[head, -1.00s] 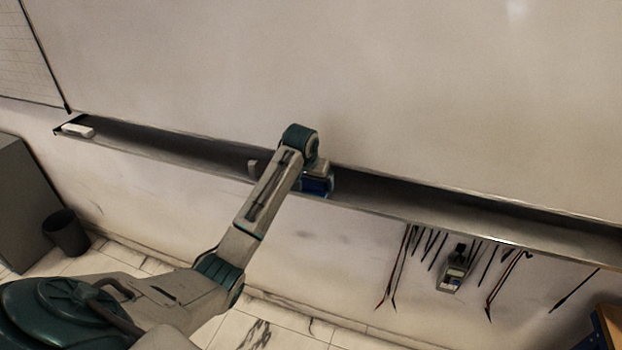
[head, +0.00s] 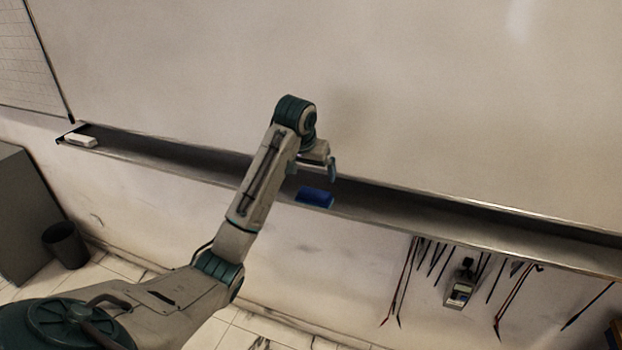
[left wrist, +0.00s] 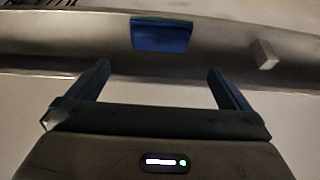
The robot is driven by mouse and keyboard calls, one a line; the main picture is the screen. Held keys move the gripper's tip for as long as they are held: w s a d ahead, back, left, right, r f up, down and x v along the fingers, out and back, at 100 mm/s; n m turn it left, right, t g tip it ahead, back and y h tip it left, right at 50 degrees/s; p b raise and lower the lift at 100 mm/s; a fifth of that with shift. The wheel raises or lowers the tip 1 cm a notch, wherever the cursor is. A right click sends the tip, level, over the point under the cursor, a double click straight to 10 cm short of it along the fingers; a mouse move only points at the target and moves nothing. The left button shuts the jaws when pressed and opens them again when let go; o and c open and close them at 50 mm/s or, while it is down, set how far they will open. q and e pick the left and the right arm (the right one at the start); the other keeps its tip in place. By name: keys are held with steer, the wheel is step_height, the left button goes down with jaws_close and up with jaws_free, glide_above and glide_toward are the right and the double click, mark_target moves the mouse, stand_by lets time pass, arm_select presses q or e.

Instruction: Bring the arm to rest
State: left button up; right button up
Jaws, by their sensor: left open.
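My left gripper (head: 328,168) is raised in front of the board, just above a blue block (head: 315,197) on the long dark tray (head: 420,208). In the left wrist view, the two fingers of my left gripper (left wrist: 160,82) stand wide apart with nothing between them. There the blue block (left wrist: 161,35) lies beyond the fingertips, apart from them, on the tray (left wrist: 225,45). My left arm reaches up from the lower left of the head view. My right gripper shows in neither view.
A white eraser-like block (head: 80,140) lies at the tray's left end. A small pale block (left wrist: 264,54) is on the tray in the wrist view. Dark leads and a meter (head: 461,290) hang below the tray at right. A black bin (head: 65,245) stands at left.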

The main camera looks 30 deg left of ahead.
arm_select(q)
steer(key=shift+s+r, duration=0.25)
steer(key=shift+r, duration=0.25)
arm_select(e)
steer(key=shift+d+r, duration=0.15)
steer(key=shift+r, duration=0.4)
arm_select(q)
steer(key=shift+w+f, duration=0.1)
